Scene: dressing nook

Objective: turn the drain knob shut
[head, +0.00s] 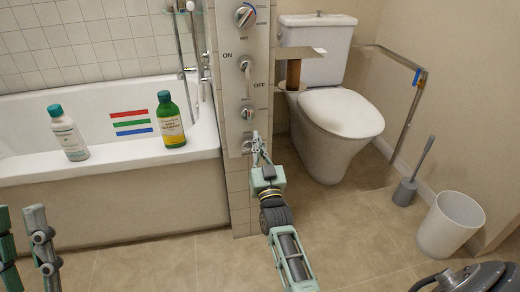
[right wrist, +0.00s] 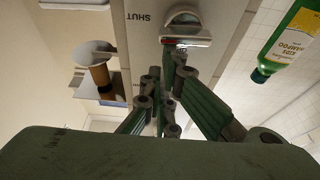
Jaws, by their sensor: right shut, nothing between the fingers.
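The drain knob (head: 247,145) is the lowest control on the pale panel, partly hidden behind my right gripper. In the right wrist view the chrome knob (right wrist: 187,28), with a red mark on its handle, sits beside the upside-down word SHUT. My right gripper (head: 258,147) is shut and empty, its tips in front of the knob; it also shows in the right wrist view (right wrist: 170,65). I cannot tell whether the tips touch the knob. My left gripper (head: 24,225) is at the lower left, its fingers apart, far from the panel.
The panel (head: 230,105) also carries a temperature dial (head: 245,16) and an ON/OFF lever (head: 246,68). A white bottle (head: 68,135) and a green bottle (head: 171,122) stand on the tub rim. A toilet (head: 335,120), brush (head: 408,185) and bin (head: 450,225) are to the right.

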